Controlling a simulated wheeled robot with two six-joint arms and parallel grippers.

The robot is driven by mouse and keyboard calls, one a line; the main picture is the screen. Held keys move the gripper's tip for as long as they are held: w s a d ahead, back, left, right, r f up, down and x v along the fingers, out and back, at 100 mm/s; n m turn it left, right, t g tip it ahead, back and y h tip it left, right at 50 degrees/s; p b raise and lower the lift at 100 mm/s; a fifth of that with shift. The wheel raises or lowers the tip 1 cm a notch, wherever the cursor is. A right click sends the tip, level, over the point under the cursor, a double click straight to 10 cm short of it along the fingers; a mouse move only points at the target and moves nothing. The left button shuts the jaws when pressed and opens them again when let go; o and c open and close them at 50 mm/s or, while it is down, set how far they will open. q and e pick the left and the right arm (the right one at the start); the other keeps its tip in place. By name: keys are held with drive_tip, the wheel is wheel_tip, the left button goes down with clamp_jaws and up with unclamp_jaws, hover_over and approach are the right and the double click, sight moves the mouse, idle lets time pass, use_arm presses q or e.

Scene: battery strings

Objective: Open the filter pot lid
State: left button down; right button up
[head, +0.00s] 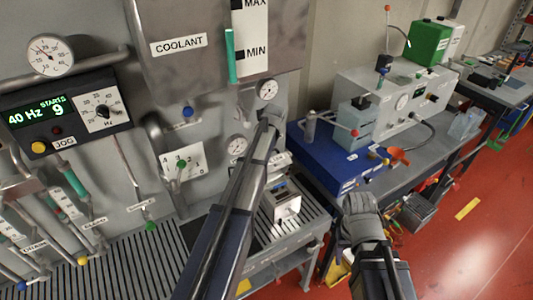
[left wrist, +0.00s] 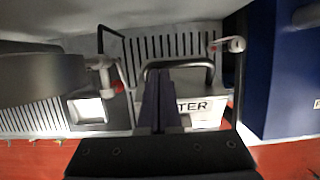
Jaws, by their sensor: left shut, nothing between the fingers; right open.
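In the left wrist view, the filter pot shows a white label (left wrist: 201,107) reading "TER", its left part covered by my fingers. A dark arched handle (left wrist: 207,68) stands above the label. My left gripper (left wrist: 160,80) is shut and empty, its dark fingers in front of the arch; I cannot tell whether they touch it. In the head view my left arm crosses the middle, and its fingertips cannot be made out. My right gripper (head: 360,204) is open and empty, low on the right, apart from the bench. I cannot make out the pot clearly in the head view.
Red-marked clamps stand left (left wrist: 105,70) and right (left wrist: 228,45) of the handle in the left wrist view. A blue box (head: 330,155) stands right of the slatted bench (head: 120,250). A white box (head: 287,205) sits beside my left arm.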

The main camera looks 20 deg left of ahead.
use_arm(q)
drive_tip(key=shift+w+a, duration=0.2)
drive_tip(key=shift+a, duration=0.1)
idle(0.5)
